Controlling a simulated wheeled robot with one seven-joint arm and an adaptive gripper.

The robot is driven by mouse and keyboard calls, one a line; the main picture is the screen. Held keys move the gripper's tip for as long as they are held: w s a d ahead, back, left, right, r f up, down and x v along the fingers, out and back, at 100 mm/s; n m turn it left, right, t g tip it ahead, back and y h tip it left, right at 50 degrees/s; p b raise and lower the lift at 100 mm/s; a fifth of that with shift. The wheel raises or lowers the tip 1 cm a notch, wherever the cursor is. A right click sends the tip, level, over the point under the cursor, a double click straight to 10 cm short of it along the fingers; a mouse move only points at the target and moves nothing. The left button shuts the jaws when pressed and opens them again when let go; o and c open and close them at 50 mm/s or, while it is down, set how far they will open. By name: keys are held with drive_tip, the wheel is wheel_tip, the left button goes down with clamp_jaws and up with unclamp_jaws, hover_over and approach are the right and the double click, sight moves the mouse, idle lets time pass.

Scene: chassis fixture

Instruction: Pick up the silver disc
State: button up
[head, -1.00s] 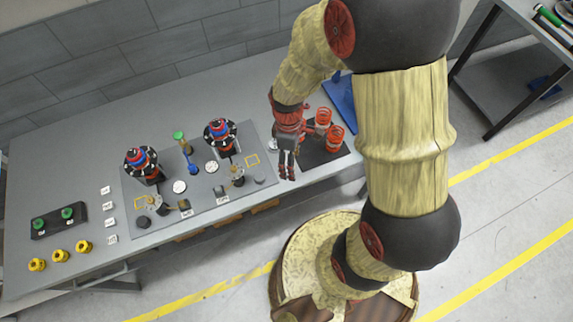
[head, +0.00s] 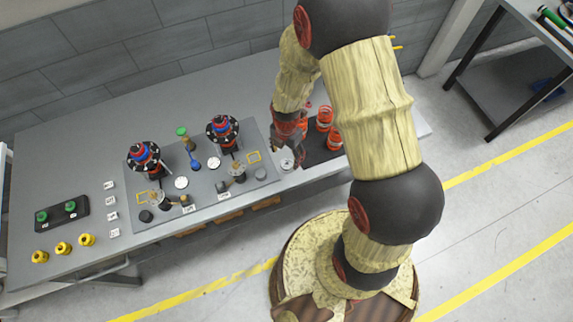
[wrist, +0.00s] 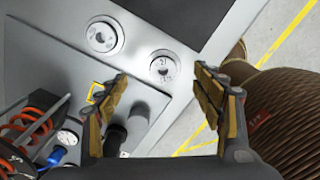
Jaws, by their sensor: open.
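Two round silver discs with dark markings lie on the grey table top in the wrist view. The nearer disc (wrist: 163,66) appears between my fingertips. The other disc (wrist: 103,37) lies up and left of it, outside the fingers. My gripper (wrist: 161,73) is open and empty, with one finger on each side of the nearer disc in the picture; its height above the disc is hard to tell. In the head view my gripper (head: 288,152) is over the table's front right part, and one silver disc (head: 287,164) shows by its fingertips. The other is hidden there.
A grey mat (head: 226,203) with fixtures, cables and gauges lies left of my gripper. A dark mat (head: 316,157) with red-orange parts (head: 334,140) lies to the right. The table's front edge is close. Yellow knobs (head: 63,248) stand at the far left.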

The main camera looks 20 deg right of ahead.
sight(287, 163)
drive_tip(key=f, duration=0.5)
drive_tip(key=shift+s+d, duration=0.1)
drive_tip(key=shift+s, duration=0.1)
drive_tip(key=shift+r, duration=0.1)
drive_tip(key=c, duration=1.3)
